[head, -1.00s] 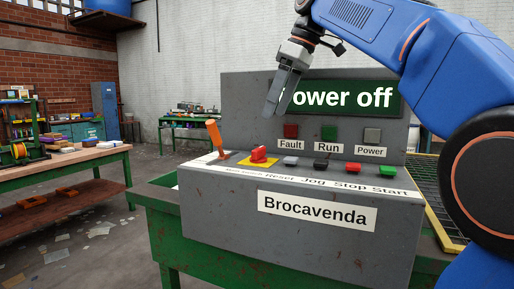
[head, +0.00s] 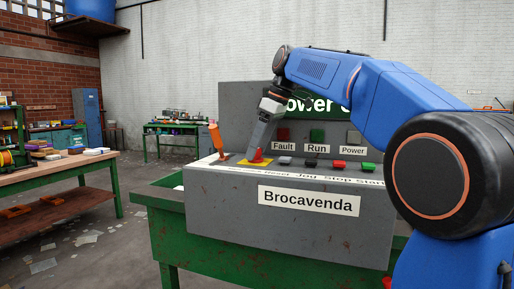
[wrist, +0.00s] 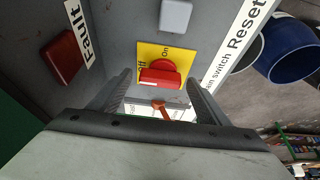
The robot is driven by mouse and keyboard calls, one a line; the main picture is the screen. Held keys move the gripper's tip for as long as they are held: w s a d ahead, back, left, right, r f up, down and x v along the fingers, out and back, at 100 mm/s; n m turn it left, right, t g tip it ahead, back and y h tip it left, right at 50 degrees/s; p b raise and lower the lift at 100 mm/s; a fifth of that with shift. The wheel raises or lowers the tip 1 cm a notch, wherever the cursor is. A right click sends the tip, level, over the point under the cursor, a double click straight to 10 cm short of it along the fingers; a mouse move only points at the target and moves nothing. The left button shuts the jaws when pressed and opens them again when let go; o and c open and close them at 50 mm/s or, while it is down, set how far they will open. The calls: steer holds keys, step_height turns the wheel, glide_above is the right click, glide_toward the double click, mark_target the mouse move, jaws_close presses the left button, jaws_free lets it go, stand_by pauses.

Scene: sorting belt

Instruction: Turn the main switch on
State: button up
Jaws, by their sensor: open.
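The main switch is a red rotary knob (head: 257,155) on a yellow plate (head: 240,162) on the grey control box (head: 230,215). In the wrist view the knob (wrist: 160,76) shows its raised bar lying left to right, with "On" and a partly covered "Off" printed on the yellow plate (wrist: 150,50). My gripper (head: 254,149) points down at the knob. In the wrist view the open fingers (wrist: 159,80) stand on either side of the knob, with gaps visible; I cannot tell their exact height against it.
An orange lever (head: 215,138) stands just left of the switch. Grey, black, red and green buttons (head: 368,168) run to the right.

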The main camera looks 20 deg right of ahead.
steer(key=c, duration=1.1)
steer(key=shift+o, duration=0.2)
steer(key=shift+m, duration=0.3)
steer(key=m, duration=0.1)
steer(key=m+t+h, duration=0.1)
steer(key=m, duration=0.1)
steer(key=shift+s+a+m, duration=0.1)
steer(key=shift+s+m, duration=0.1)
steer(key=shift+m, duration=0.1)
steer(key=m+h, duration=0.1)
steer(key=m, duration=0.1)
steer(key=m+h, duration=0.1)
steer(key=m, duration=0.1)
steer(key=shift+a+m+t, duration=0.15)
steer(key=shift+m+t, duration=0.15)
steer(key=shift+t, duration=0.1)
steer(key=m+h, duration=0.1)
steer(key=m, duration=0.3)
steer(key=shift+s+a+h, duration=0.1)
steer(key=shift+a+h, duration=0.05)
steer(key=shift+h, duration=0.25)
steer(key=shift+a+m+g+h, duration=0.15)
steer(key=shift+m+h, duration=0.25)
steer(key=shift+m, duration=0.85)
steer(key=shift+d+m+g+h, duration=0.1)
steer(key=shift+m+g+h, duration=0.25)
steer(key=shift+m, duration=0.9)
